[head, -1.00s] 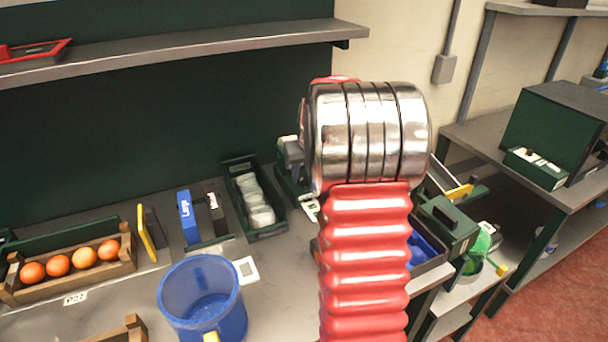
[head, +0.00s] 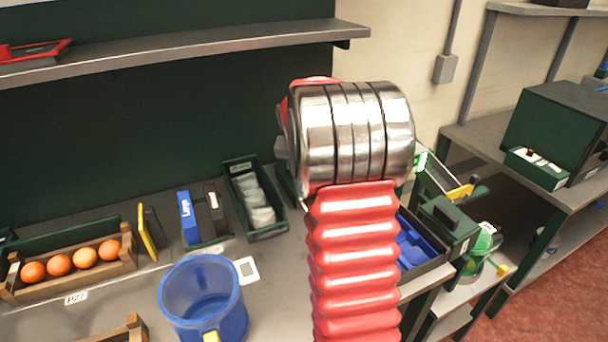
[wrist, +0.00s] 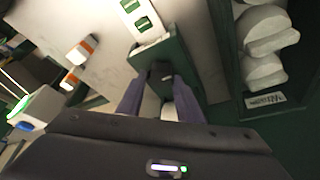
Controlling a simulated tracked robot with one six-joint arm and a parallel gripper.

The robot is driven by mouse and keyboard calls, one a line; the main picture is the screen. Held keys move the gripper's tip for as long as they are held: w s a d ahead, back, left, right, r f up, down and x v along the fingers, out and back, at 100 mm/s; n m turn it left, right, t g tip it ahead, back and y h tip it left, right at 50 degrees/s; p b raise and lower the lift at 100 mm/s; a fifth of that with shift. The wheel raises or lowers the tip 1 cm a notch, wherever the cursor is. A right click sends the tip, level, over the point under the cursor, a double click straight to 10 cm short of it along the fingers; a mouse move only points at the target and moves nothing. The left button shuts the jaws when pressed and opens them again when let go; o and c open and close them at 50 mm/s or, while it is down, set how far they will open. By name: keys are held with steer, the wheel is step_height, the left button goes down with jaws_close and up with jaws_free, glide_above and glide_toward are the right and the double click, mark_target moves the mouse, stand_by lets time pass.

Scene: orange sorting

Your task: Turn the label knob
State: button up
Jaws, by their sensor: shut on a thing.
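In the wrist view my gripper (wrist: 161,84) has its two grey-purple fingers at the front face of a dark green box-shaped device (wrist: 150,52). They are shut on the label knob (wrist: 166,77), a small dark part on that face, mostly hidden between the fingertips. In the head view my red and silver arm covers the gripper and the knob.
A green bin of white packets (head: 258,222) stands left of my arm, close beside the device in the wrist view. A blue bucket (head: 185,300) and a wooden crate of oranges (head: 128,262) are further left. A blue-lined tray (head: 432,262) is at right.

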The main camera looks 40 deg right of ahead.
stand_by(0.4)
steer(key=o, duration=1.1)
steer(key=v, duration=1.3)
steer(key=shift+r, duration=0.4)
